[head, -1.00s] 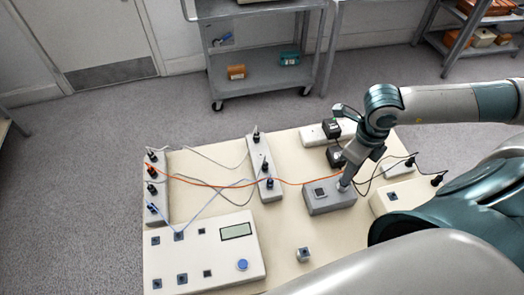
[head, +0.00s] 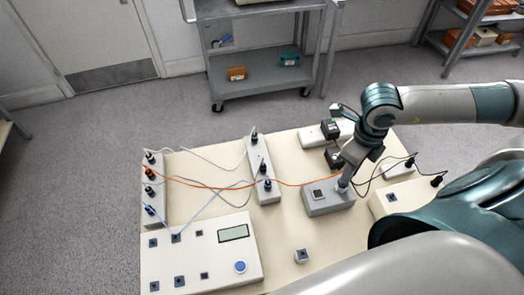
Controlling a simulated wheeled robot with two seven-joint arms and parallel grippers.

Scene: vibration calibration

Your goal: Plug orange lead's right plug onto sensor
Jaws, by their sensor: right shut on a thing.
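The orange lead (head: 225,188) runs from the strip of dark plugs at the table's left to the tip of my right gripper (head: 343,187). My right gripper is shut at the orange lead's right end, by the right side of a grey box (head: 318,205) with a dark square on top. The plug itself is hidden by the fingers, and I cannot tell whether it touches the box. A small grey cube (head: 302,256) with a dark socket face stands alone nearer the front; I cannot tell which of the two is the sensor. My left gripper is not in view.
A left strip (head: 157,217) and a middle strip (head: 255,150) hold dark plugs with white and blue leads. A white panel (head: 215,262) with a display and blue knob lies front left. Black adapters (head: 331,129) and dark cables lie close behind my right gripper.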

